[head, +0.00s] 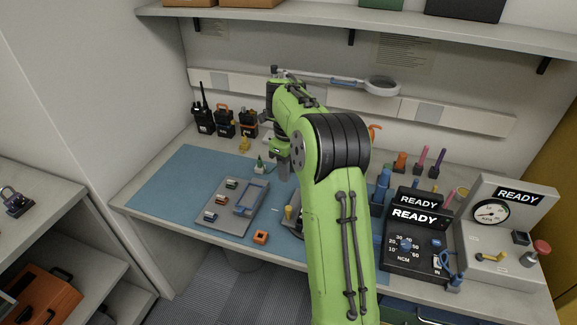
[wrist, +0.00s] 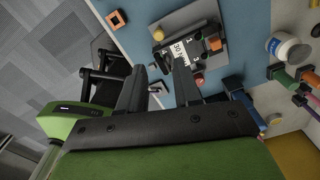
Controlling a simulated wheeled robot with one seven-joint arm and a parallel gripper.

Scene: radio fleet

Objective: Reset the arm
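My green arm reaches up from the bottom of the head view, over the workbench, and bends at a black-ringed joint. My gripper (head: 282,165) is at the arm's far end, above the blue mat (head: 170,185); its fingertips are hard to make out there. In the wrist view, my gripper (wrist: 160,72) has two dark fingers standing well apart. I see nothing held between them. A grey fixture (wrist: 210,20) with a label and small parts lies beyond the fingertips. The arm hides part of the bench in the head view.
A grey tray (head: 214,222) with small parts and an orange block (head: 260,237) lie on the mat. Several radios (head: 203,120) stand at the back left. A tester (head: 415,240) and a gauge unit (head: 505,225) reading READY stand right. A shelf (head: 400,32) runs above.

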